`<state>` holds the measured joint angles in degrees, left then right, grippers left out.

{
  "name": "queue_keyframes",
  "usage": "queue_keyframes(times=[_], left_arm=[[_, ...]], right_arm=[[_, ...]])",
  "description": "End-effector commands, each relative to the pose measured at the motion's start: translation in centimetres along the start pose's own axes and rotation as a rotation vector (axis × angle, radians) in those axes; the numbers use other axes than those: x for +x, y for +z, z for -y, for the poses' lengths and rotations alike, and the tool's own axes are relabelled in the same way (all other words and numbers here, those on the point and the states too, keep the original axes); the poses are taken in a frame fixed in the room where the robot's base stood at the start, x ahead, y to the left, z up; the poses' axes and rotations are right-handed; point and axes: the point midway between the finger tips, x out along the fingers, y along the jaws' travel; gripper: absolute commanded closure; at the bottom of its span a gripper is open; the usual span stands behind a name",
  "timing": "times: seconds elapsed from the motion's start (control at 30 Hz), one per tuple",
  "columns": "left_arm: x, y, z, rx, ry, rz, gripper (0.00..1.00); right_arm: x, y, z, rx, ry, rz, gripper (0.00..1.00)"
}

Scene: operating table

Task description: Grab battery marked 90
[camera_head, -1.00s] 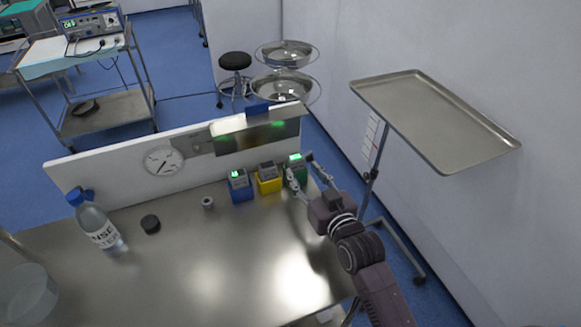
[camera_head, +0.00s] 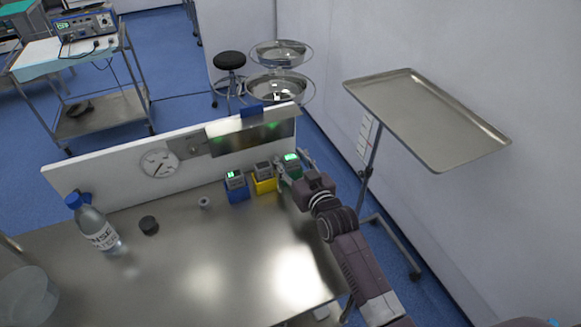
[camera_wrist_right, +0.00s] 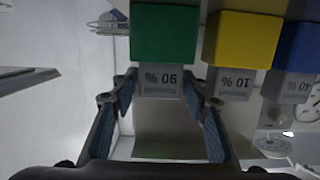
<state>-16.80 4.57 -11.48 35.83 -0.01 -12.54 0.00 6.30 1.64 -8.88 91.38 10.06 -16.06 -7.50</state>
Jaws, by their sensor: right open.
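The battery marked 90 % (camera_wrist_right: 160,82) is a grey block set in a green holder (camera_wrist_right: 165,35); the wrist view is upside down. In the head view the green holder (camera_head: 294,171) is rightmost of three at the table's back edge, with a lit green top. My right gripper (camera_head: 289,174) is open at this holder. In the wrist view its fingers (camera_wrist_right: 168,82) stand on either side of the grey battery, with gaps visible. The gripper hides part of the green holder in the head view. My left gripper is not in view.
A yellow holder (camera_head: 264,183) with a battery marked 10 % (camera_wrist_right: 235,82) stands close beside, then a blue one (camera_head: 237,190) marked 40 %. A white panel (camera_head: 105,180) stands behind them. The table's middle is clear.

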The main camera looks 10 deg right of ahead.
Motion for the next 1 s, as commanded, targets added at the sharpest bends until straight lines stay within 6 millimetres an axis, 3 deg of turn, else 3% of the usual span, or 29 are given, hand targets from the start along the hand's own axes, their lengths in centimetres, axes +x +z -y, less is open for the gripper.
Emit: queue_keyframes(times=[0.07, 0.43, 0.73, 1.0], left_arm=[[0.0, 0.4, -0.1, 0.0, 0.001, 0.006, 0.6], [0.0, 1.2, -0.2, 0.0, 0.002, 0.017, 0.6], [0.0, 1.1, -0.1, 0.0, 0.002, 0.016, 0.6], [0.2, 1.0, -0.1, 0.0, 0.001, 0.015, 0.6]], right_arm=[[0.0, 0.0, 0.0, 0.0, 0.0, 0.0, 0.58], [0.0, 0.0, 0.0, 0.0, 0.0, 0.001, 0.98], [-0.1, -0.6, 0.0, 0.001, 0.0, -0.003, 0.98], [-0.8, -5.5, 0.0, 0.001, 0.001, -0.009, 0.98]])
